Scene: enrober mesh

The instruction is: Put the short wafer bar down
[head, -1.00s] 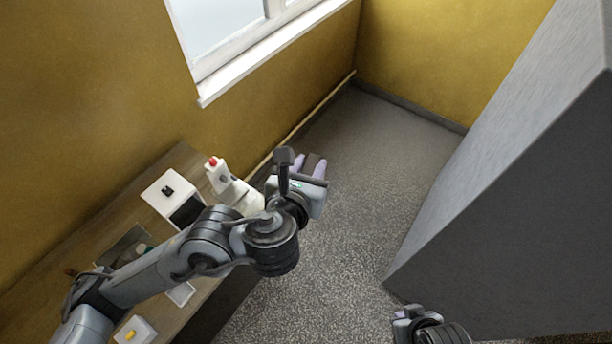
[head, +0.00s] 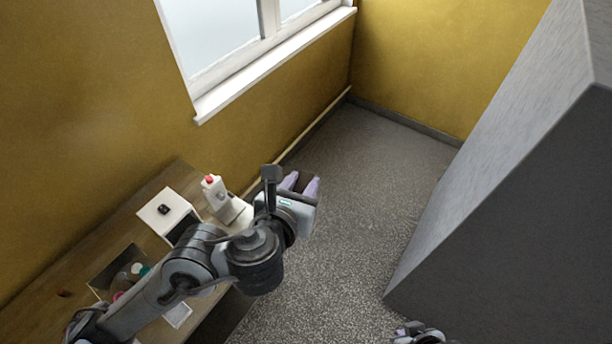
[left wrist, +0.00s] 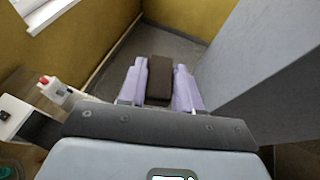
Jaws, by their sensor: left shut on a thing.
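The short wafer bar (left wrist: 160,80) is a dark brown block in the left wrist view. My left gripper (left wrist: 160,72) is shut on it, with one lilac finger on each side. In the head view my left gripper (head: 301,184) is out past the table's right end, above the grey floor; the bar is mostly hidden between the fingers there. Part of my right gripper (head: 415,330) shows at the bottom edge of the head view; its fingers are too cut off to read.
A wooden table (head: 60,262) stands along the yellow wall at left. On it are a white box (head: 165,212), a white device with a red knob (head: 218,196) and a dark tray (head: 120,268) with small things. A large grey block (head: 500,190) stands at right. Open floor lies between.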

